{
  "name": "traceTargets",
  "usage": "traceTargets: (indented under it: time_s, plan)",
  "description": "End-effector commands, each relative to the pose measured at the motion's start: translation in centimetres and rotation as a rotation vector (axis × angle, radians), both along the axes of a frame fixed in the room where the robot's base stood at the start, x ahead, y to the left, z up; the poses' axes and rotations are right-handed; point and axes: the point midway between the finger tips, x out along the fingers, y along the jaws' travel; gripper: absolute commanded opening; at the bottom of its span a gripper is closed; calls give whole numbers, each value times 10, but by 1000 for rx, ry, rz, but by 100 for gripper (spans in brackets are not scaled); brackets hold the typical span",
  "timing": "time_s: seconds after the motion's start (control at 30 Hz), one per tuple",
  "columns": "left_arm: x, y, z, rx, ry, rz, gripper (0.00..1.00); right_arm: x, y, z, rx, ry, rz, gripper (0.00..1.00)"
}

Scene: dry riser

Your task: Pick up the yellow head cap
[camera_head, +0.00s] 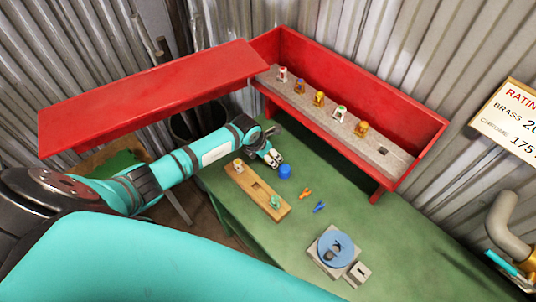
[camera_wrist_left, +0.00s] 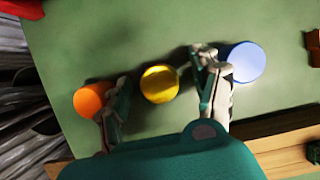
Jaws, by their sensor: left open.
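The yellow head cap (camera_wrist_left: 160,84) is a round, shiny cap on the green table in the left wrist view. It lies between the spread fingers of my left gripper (camera_wrist_left: 160,72), with a gap visible on each side. An orange cap (camera_wrist_left: 91,98) lies outside the left finger, and a blue cap (camera_wrist_left: 244,62) lies close outside the right finger. In the head view my left gripper (camera_head: 271,158) is low over the table beside the blue cap (camera_head: 284,171). The yellow and orange caps are hidden there. My right gripper is not in view.
A wooden block (camera_head: 246,182) with small fittings lies in front of the gripper. Orange (camera_head: 305,194) and blue (camera_head: 319,207) small pieces lie nearby. A blue disc (camera_head: 337,249) sits on a grey base. A red open case (camera_head: 345,88) with several sprinkler heads stands behind.

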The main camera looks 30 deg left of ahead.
Motion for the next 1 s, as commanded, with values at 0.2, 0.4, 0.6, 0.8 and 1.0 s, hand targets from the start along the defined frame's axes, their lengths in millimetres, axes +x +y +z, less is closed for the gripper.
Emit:
traceTargets:
  time_s: [0.2,0.4,0.6,0.8,1.0]
  plan:
    - [0,0,0,1,-1,-1,62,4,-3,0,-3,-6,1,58]
    - [0,0,0,1,-1,0,36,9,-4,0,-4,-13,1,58]
    - [0,0,0,1,-1,0,26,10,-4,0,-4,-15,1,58]
    - [1,0,2,1,-2,-1,26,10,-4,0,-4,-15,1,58]
    - [1,1,28,4,-7,-3,26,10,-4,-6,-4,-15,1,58]
